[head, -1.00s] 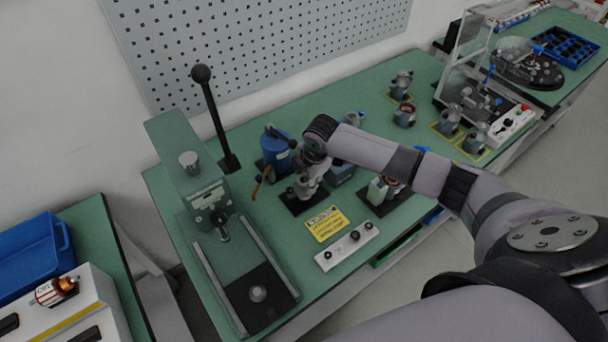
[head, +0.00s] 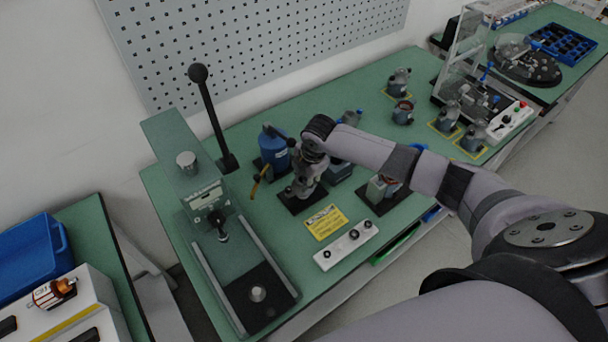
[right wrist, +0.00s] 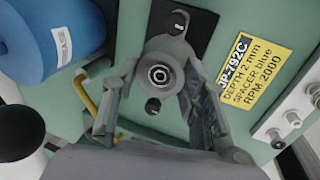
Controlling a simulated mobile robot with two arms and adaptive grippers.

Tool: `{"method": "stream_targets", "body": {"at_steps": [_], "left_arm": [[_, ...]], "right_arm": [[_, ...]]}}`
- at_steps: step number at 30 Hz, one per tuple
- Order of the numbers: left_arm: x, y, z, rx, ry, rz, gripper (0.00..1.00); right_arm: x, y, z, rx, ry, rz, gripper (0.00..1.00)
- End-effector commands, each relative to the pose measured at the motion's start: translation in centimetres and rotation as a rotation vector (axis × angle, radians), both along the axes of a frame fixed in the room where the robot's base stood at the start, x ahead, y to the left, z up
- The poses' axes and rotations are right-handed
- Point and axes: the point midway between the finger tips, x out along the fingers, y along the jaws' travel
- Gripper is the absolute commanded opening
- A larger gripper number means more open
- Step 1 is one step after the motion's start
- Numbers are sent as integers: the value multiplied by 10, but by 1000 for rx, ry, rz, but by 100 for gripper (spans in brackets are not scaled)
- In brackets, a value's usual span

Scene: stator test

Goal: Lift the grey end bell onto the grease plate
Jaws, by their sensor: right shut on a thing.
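My right gripper (right wrist: 162,72) is shut on the grey end bell (right wrist: 160,84), one finger on each side of it. The end bell is round, with a ringed hole in its centre and small dark-holed lugs. In the head view my right gripper (head: 308,168) points down over a black plate (head: 291,203), which also shows behind the end bell in the right wrist view (right wrist: 203,28). I cannot tell whether the end bell touches this plate, nor surely which plate is the grease plate. My left gripper is not in view.
A blue canister (head: 273,148) with a yellow lever stands just left of the gripper. A yellow label (head: 326,222) and a white button panel (head: 346,246) lie in front. A green press (head: 190,165) stands at left. Other fixtures stand close on the right.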

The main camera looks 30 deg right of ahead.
Motion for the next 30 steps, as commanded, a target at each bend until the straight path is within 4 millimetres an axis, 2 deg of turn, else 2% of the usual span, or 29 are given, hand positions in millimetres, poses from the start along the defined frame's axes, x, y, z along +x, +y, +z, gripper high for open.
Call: {"method": "stream_targets", "body": {"at_steps": [8, 21, 30], "left_arm": [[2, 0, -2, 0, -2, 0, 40], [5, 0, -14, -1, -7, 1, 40], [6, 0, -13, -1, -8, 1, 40]], "right_arm": [[0, 0, -3, 0, -1, 0, 5], [2, 0, -22, 1, -1, -1, 5], [2, 0, -22, 0, -1, 0, 5]]}}
